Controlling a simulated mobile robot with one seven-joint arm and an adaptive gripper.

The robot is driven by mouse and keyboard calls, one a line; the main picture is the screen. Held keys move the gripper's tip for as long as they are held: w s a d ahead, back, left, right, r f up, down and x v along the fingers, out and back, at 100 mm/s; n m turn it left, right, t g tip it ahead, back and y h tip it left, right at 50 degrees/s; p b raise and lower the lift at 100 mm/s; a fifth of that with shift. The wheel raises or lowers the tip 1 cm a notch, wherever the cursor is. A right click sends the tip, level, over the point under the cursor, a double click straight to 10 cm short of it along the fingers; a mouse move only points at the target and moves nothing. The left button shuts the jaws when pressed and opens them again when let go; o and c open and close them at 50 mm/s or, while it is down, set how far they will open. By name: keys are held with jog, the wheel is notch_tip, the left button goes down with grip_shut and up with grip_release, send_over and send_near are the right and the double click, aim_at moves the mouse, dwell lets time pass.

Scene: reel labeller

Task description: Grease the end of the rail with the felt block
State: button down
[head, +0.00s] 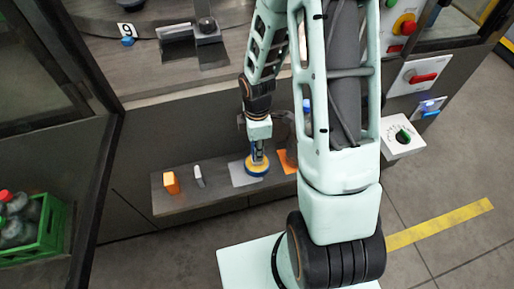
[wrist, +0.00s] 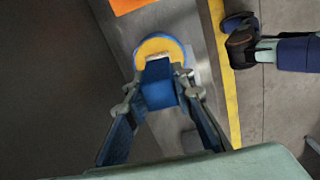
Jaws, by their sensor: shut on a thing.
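My gripper (wrist: 158,92) is shut on a blue block (wrist: 159,80), apparently the handle of the felt block, with a pale strip at its far end. In the head view my gripper (head: 258,148) points down over the shelf. The pale end is over or in a round blue tin (head: 257,170) with a yellow top or filling; the tin also shows in the wrist view (wrist: 179,50). I cannot tell whether the pale end touches the yellow. I cannot pick out the rail for certain; curved metal machine parts (head: 230,17) lie at the top of the head view.
On the shelf (head: 221,198) are an orange block (head: 171,183), a small pale upright thing (head: 198,177), a grey plate (head: 238,178) and an orange plate (head: 285,158). A green bottle crate (head: 50,230) stands left. A knob box (head: 403,138) juts out right.

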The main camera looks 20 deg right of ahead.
jog(key=shift+f+b, duration=0.3)
jog(key=shift+f, duration=0.15)
dwell(1.1)
jog(key=shift+r, duration=0.1)
notch_tip(320, 180, up, 7)
jog(key=p, duration=0.6)
dwell(0.9)
